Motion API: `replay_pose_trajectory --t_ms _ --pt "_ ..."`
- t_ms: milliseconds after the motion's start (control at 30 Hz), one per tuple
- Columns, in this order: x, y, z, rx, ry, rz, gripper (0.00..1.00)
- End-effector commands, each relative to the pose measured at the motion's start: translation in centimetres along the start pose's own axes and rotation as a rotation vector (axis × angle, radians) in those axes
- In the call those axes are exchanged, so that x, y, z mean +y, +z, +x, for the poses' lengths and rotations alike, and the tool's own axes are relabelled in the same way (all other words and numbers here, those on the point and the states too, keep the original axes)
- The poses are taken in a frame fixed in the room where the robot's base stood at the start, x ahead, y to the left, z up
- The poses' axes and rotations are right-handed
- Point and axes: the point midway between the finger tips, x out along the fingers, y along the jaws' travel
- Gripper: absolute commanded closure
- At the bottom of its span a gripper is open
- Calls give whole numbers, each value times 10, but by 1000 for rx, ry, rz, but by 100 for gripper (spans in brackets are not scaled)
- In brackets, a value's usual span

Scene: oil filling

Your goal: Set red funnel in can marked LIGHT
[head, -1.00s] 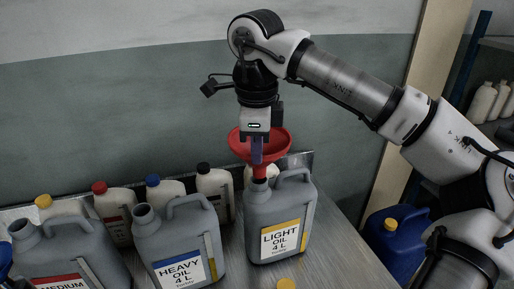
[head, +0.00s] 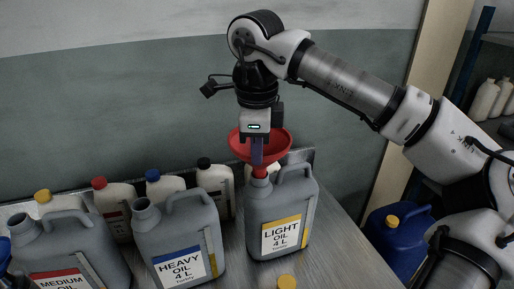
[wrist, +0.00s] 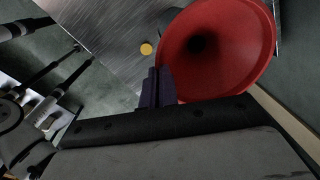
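The red funnel (head: 279,146) is upright over the grey can marked LIGHT (head: 265,219), in the middle right of the head view. The funnel's lower end meets the can's mouth; how deep the spout sits is hard to tell. My gripper (head: 257,158) is at the near rim of the funnel, with its fingers close together over the rim and appearing shut on it. In the wrist view the funnel (wrist: 225,55) fills the upper right, with the fingers (wrist: 157,88) at its edge.
Grey cans marked HEAVY (head: 160,232) and MEDIUM (head: 80,250) stand to the left. Several white bottles with coloured caps line the back. A yellow cap (head: 287,282) lies on the metal bench in front of the LIGHT can. A blue canister (head: 392,250) is at the lower right, beyond the bench edge.

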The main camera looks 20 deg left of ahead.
Motion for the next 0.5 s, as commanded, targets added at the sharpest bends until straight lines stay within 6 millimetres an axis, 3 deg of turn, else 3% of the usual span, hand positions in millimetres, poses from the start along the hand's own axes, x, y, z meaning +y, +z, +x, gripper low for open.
replay_pose_trajectory --t_ms 500 --pt "0 0 7 0 0 0 100"
